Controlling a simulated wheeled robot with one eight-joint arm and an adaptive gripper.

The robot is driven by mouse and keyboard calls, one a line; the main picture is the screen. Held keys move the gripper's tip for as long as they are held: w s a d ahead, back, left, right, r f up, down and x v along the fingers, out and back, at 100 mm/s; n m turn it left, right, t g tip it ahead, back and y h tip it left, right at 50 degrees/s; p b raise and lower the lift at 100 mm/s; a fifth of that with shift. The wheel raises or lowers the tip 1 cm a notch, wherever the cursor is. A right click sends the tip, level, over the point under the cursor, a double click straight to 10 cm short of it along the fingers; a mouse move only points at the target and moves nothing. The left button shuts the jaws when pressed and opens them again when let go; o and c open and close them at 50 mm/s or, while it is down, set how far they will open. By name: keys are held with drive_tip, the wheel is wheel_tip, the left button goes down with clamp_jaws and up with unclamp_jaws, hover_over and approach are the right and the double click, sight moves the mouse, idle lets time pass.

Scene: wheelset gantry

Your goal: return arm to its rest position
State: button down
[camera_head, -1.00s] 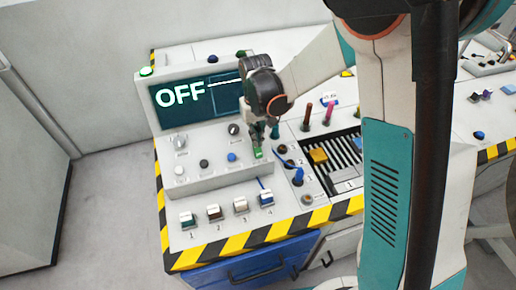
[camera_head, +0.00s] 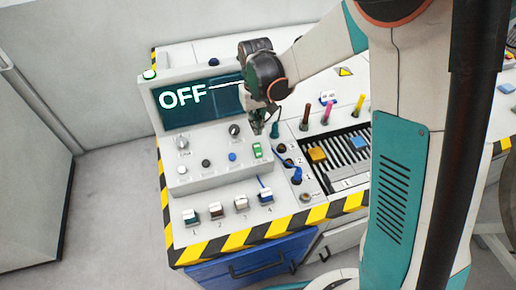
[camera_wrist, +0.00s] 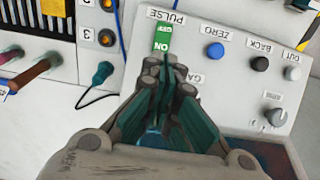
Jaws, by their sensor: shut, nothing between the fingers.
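My gripper (camera_head: 264,124) hangs above the sloped control panel (camera_head: 187,183), over the area by the green switch (camera_head: 257,150). In the wrist view my gripper (camera_wrist: 170,62) is shut with its fingertips together and nothing between them. There the green switch (camera_wrist: 162,40), marked ON and OFF, shows just beyond the fingertips. A gap between fingertips and switch shows in the head view. My arm reaches in from the upper right. The screen (camera_head: 185,98) behind the panel reads OFF.
Knobs and round buttons, one blue (camera_head: 232,156), sit on the panel. Several numbered toggles (camera_head: 240,203) stand in front. To the right are sockets with a blue cable (camera_head: 296,172), upright coloured plugs (camera_head: 327,112) and a slotted tray with a yellow block (camera_head: 317,154). Striped edging (camera_head: 240,240) borders the bench.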

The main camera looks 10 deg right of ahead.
idle(0.3)
drive_tip(key=s+d+r+m+t, duration=0.1)
drive_tip(key=s+d+r+t, duration=0.1)
drive_tip(key=s+d+r, duration=0.3)
drive_tip(key=s+d+r+t, duration=0.1)
drive_tip(key=s+d+r, duration=0.15)
drive_tip(key=r, duration=0.45)
drive_tip(key=s+d+r+t, duration=0.2)
drive_tip(key=s+d, duration=0.1)
drive_tip(key=s, duration=0.4)
drive_tip(key=s+d+r+m+t, duration=0.1)
drive_tip(key=s+d+r+t, duration=0.1)
drive_tip(key=s, duration=0.5)
drive_tip(key=shift+d+b, duration=0.45)
drive_tip(key=shift+d, duration=0.05)
